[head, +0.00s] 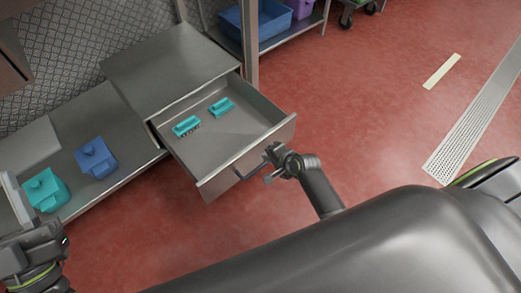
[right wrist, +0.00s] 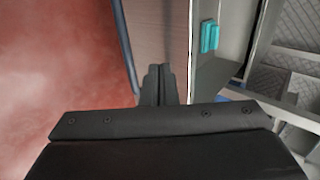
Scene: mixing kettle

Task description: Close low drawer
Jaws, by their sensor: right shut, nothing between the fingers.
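The low drawer (head: 222,140) is a grey metal drawer, pulled well out of its cabinet (head: 170,65) in the head view. Two teal brush-like items (head: 187,126) (head: 222,107) lie inside it. Its bar handle (head: 252,168) is on the front panel. My right gripper (head: 270,158) is shut and empty, close to the drawer front beside the handle; I cannot tell if it touches. In the right wrist view the shut fingers (right wrist: 159,80) point along the drawer front (right wrist: 160,35), with the handle bar (right wrist: 124,45) to their left. My left gripper (head: 18,205) is at the left edge, its fingers only partly visible.
A low metal shelf (head: 115,105) left of the drawer holds a blue container (head: 96,158) and a teal container (head: 46,190). A rack with a blue bin (head: 255,22) stands behind.

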